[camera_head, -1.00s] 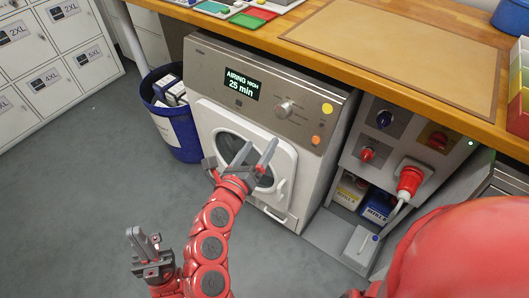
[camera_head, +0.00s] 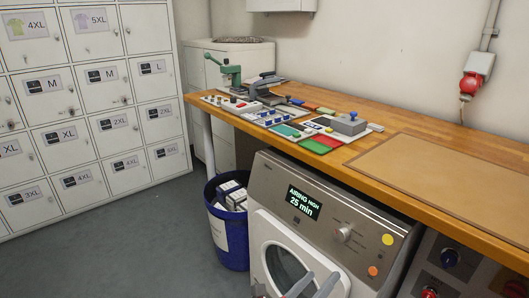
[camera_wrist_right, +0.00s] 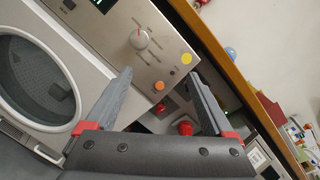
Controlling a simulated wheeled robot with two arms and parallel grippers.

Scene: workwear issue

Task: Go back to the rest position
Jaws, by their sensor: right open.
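My right gripper (camera_head: 312,287) shows only its fingertips at the bottom edge of the head view, in front of the dryer's round door. In the right wrist view my right gripper (camera_wrist_right: 160,97) has its two grey fingers spread wide with nothing between them. The dryer (camera_head: 330,224) stands under the bench and its display reads "AIRING HIGH 25 min". Its control panel (camera_wrist_right: 128,30) and round door (camera_wrist_right: 38,90) show in the right wrist view. My left gripper is outside the frames.
A wooden bench (camera_head: 464,187) runs above the dryer, with a press and coloured trays at its far end. A blue bin (camera_head: 231,252) stands left of the dryer. Lockers (camera_head: 95,110) line the left wall. The grey floor (camera_head: 120,252) between is clear.

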